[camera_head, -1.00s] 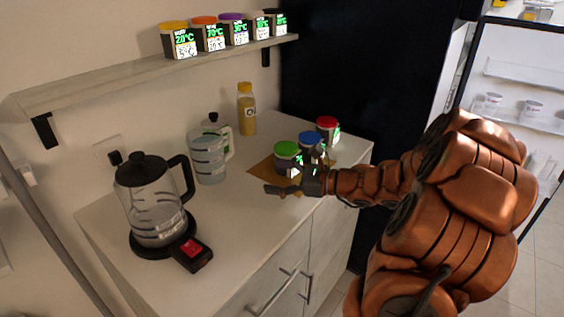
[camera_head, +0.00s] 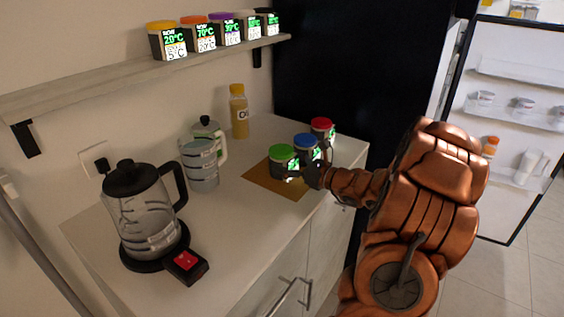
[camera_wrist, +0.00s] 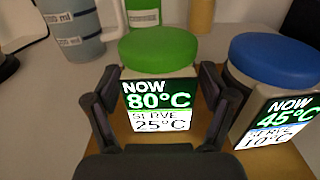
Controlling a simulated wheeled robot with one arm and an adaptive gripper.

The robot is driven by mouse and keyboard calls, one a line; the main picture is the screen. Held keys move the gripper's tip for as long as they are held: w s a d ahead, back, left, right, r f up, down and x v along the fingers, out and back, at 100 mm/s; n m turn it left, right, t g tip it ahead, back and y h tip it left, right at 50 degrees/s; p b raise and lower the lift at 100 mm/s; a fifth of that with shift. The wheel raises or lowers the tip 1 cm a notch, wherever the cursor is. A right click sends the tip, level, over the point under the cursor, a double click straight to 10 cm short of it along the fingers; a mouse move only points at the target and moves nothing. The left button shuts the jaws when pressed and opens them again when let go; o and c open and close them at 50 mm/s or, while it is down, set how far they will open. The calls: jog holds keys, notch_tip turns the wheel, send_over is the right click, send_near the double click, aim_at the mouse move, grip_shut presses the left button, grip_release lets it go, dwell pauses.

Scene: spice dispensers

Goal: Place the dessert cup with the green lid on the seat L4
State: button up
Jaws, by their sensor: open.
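The dessert cup with the green lid (camera_head: 283,155) stands upright on a brown mat (camera_head: 262,178) on the counter. Its display reads NOW 80°C, SERVE 25°C. In the wrist view the green-lidded cup (camera_wrist: 160,85) stands between the fingers of my gripper (camera_wrist: 162,110), which is open, one finger on each side. Whether the fingers touch the cup I cannot tell. In the head view my gripper (camera_head: 309,174) is at the cups, partly hidden by my arm. I cannot make out a seat labelled L4.
A blue-lidded cup (camera_wrist: 272,85), showing 45°C, stands close on the right, with a red-lidded cup (camera_head: 321,127) behind. A measuring jug (camera_head: 202,165), a bottle (camera_head: 238,110) and a kettle (camera_head: 142,215) stand left. Several lidded cups line the wall shelf (camera_head: 120,80).

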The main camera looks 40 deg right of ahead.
jog(key=shift+x, duration=0.95)
jog(key=c, duration=1.2)
